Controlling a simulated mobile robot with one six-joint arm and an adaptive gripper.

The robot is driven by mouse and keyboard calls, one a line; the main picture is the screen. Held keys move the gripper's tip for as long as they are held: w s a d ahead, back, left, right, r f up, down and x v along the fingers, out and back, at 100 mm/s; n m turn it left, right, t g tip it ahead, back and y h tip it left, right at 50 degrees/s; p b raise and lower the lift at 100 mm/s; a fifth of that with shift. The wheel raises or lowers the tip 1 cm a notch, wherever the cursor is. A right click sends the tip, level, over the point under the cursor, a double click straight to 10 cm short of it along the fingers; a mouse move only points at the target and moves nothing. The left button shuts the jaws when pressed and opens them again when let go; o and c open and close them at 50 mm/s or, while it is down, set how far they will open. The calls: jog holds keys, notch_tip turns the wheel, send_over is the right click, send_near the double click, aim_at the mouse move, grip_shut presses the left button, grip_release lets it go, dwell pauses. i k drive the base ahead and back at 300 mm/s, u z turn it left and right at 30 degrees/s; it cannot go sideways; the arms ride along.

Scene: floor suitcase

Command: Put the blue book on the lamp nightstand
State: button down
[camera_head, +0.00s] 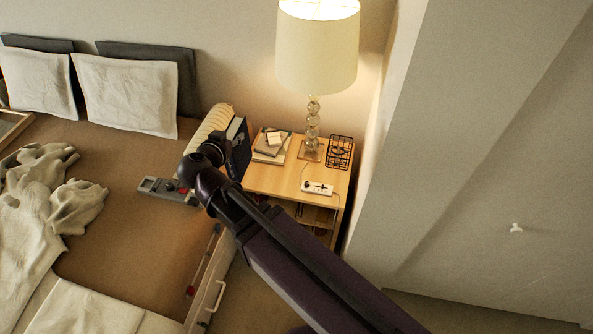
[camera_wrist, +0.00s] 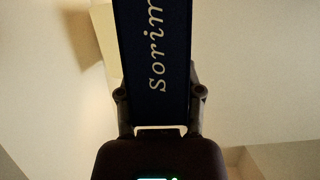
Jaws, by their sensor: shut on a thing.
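The blue book (camera_head: 238,147) is upright at the left side of the lamp nightstand (camera_head: 275,182) in the head view. In the wrist view the dark blue book (camera_wrist: 155,50), with pale lettering, stands between the fingers of my gripper (camera_wrist: 159,95). My gripper is shut on it. In the head view my gripper is largely hidden behind my wrist. The wooden nightstand carries a lit lamp (camera_head: 313,45) with a cream shade and a stem of glass balls. I cannot tell whether the book touches the nightstand.
Stacked books (camera_head: 271,147), a black wire rack (camera_head: 340,151) and a white power strip (camera_head: 317,187) lie on the nightstand. Its front left top is bare. A ribbed cream heater (camera_head: 212,124) stands between it and the bed (camera_head: 130,230). A wall is close on the right.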

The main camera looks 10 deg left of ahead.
aim_at(258, 175)
jog(key=z, duration=0.9)
jog(key=k, duration=0.1)
jog(key=u, duration=1.4)
jog(key=i, duration=0.6)
jog(key=z, duration=0.45)
